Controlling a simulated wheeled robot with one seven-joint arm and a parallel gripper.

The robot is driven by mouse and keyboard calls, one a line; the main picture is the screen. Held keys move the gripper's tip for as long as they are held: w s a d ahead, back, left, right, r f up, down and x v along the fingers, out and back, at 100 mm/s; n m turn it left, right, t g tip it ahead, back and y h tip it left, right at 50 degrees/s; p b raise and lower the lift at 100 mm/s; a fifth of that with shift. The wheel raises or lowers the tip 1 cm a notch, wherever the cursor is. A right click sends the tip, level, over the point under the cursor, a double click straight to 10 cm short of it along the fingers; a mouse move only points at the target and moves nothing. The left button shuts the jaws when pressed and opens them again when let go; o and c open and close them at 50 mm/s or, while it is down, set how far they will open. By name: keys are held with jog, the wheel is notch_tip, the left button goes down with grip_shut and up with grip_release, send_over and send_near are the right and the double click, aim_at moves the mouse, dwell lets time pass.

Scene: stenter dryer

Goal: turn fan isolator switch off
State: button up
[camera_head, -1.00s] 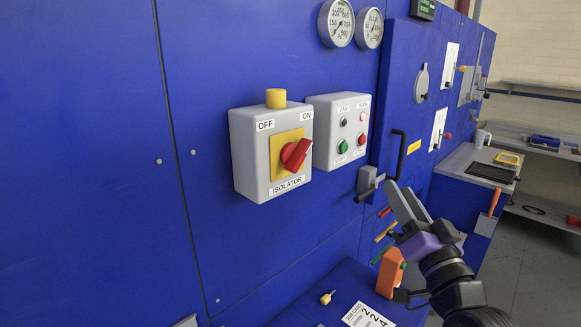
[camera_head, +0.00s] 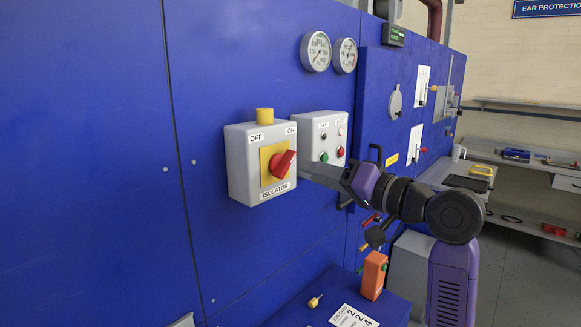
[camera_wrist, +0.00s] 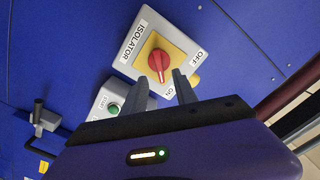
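The grey isolator box (camera_head: 238,179) is mounted on the blue panel, with OFF at its upper left, ON at its upper right and ISOLATOR below. Its red rotary switch (camera_head: 283,164) sits on a yellow plate (camera_head: 266,168) and its handle slants toward the ON side. My gripper (camera_head: 302,170) is just right of the switch in the head view. In the wrist view my gripper (camera_wrist: 160,84) has its two grey fingers apart, pointing at the red switch (camera_wrist: 159,63). The switch appears just beyond the fingertips; I cannot tell whether they touch it.
A push-button box (camera_head: 315,125) stands right of the isolator, partly behind my gripper. A yellow knob (camera_head: 264,116) tops the isolator. Two gauges (camera_head: 315,51) are above. A ledge with a card (camera_head: 352,317) and orange block (camera_head: 373,275) lies below. The left panel is clear.

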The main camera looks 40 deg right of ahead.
aim_at(289, 165)
jog(key=w+p, duration=0.1)
jog(key=w, duration=0.5)
jog(key=shift+w, duration=0.4)
jog(key=shift+a, duration=0.1)
jog(key=shift+c, duration=0.4)
grip_shut()
